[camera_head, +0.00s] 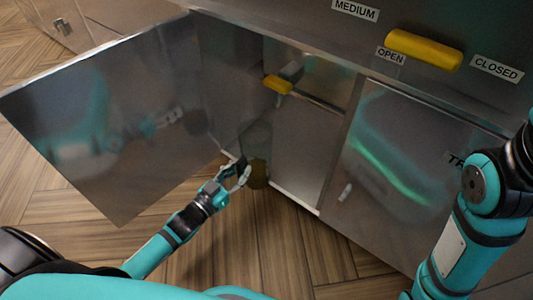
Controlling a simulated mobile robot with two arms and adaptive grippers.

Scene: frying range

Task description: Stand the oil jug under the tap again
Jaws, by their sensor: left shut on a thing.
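The oil jug (257,143) is a dark, see-through vessel with brownish oil in its lower part. It looks upright at the front of the open cabinet, by the lower sill. My left gripper (239,175) is shut on its lower left side. I cannot tell whether the jug's base touches anything. The tap (292,72) is inside the cabinet, above and to the right of the jug, with a yellow handle (278,85). My right arm shows at the right edge, but its gripper is out of view.
The open cabinet door (110,115) swings out to the left, beside my left arm. A closed door (395,170) is on the right. A yellow handle (424,49) sits between OPEN and CLOSED labels above. The cabinet floor (298,188) looks clear right of the jug.

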